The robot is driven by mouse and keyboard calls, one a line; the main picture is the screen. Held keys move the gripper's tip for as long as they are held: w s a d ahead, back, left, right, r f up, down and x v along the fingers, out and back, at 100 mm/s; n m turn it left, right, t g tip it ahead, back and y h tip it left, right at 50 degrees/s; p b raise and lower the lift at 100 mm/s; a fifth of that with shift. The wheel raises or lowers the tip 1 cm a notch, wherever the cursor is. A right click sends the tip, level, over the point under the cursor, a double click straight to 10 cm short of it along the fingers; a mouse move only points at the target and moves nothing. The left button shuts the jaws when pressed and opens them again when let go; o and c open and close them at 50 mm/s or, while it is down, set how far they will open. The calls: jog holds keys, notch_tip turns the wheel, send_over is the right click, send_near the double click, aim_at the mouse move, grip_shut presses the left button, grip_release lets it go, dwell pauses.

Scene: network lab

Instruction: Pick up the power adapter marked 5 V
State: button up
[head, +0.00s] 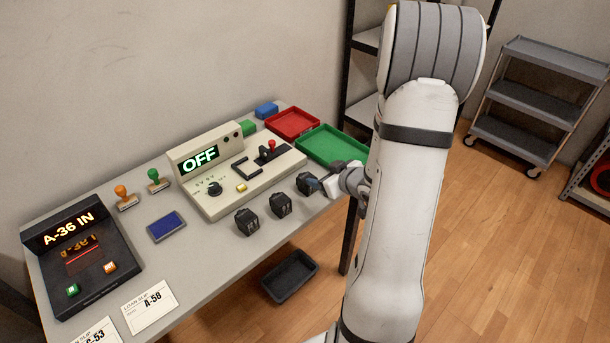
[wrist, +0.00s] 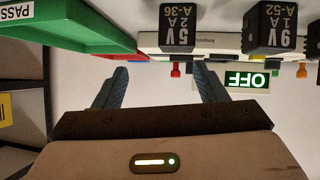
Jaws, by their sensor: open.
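The power adapter marked 5 V (wrist: 177,27) is a black block with white print "5V 2A A-36" in the wrist view, ahead of my fingers. In the head view I take it to be the rightmost black adapter (head: 304,182), beside my gripper (head: 320,185) and partly hidden by it. My gripper, its two blue-grey fingers spread in the wrist view (wrist: 161,78), is open and empty. The adapter lies beyond the fingertips, not between them. An adapter marked 9 V, 1A, A-52 (wrist: 268,27) stands next to it, also in the head view (head: 281,205).
Another black adapter (head: 247,223) stands left of these. Behind them is a tester reading OFF (head: 199,159). A green tray (head: 333,146) and a red tray (head: 292,124) lie at the table's right end. A console (head: 80,250) reads "A-36 IN". A black bin (head: 290,277) is on the floor.

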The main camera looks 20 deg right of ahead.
aim_at(306, 176)
jog(key=shift+s+a+f+t+y, duration=0.15)
jog(key=shift+s+f+t+y, duration=0.15)
jog(key=shift+f+y, duration=0.25)
jog(key=shift+s+a+f+t+y, duration=0.1)
jog(key=shift+s+f+t+y, duration=0.15)
jog(key=shift+f+y, duration=0.25)
jog(key=x, duration=0.7)
jog(key=shift+w+a, duration=0.25)
jog(key=shift+a, duration=0.05)
jog(key=shift+c, duration=0.3)
jog(key=shift+r, duration=0.15)
jog(key=c, duration=1.2)
